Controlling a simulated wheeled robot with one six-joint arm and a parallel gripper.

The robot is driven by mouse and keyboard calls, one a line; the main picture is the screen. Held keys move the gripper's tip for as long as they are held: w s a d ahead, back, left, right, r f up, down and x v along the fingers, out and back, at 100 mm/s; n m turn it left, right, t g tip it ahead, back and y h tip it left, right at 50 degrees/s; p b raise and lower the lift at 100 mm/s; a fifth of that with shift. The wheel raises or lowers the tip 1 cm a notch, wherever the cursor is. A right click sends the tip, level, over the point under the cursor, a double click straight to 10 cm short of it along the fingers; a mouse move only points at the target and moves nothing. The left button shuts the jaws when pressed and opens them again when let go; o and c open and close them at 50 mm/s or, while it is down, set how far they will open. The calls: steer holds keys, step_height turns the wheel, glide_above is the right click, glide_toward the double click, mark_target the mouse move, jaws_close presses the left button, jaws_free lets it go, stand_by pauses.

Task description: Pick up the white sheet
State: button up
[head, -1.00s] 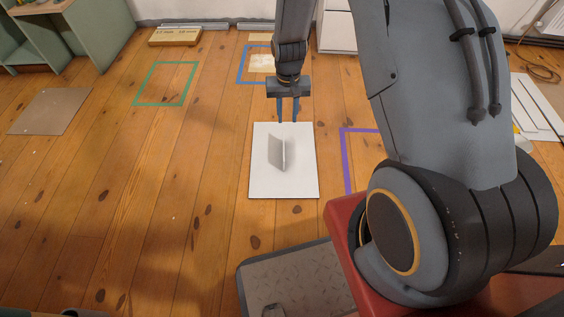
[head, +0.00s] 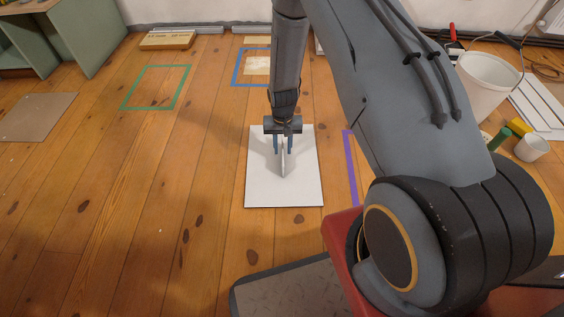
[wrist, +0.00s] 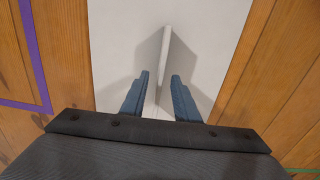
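The white sheet (head: 262,192) lies flat on the wooden floor in front of me. An upright white fin (head: 283,162) stands up from its middle. My gripper (head: 283,146) points down over the sheet and is open, with a blue finger on each side of the fin. In the wrist view the fin (wrist: 166,50) runs up between the two open fingertips (wrist: 158,80), with a gap visible on either side. The sheet (wrist: 115,35) fills the middle of that view. The fingers do not visibly press on the fin.
A purple tape outline (head: 350,165) lies right of the sheet. Blue (head: 236,80) and green (head: 186,85) outlines lie further back. A brown board (head: 35,117) lies at left. A white bucket (head: 487,82) and a cup (head: 532,148) stand at right. The floor left of the sheet is clear.

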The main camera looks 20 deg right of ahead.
step_height(320, 180, down, 4)
steer(key=b, duration=0.2)
steer(key=shift+f+b, duration=0.2)
steer(key=shift+b, duration=0.1)
jaws_close()
steer(key=shift+r, duration=0.15)
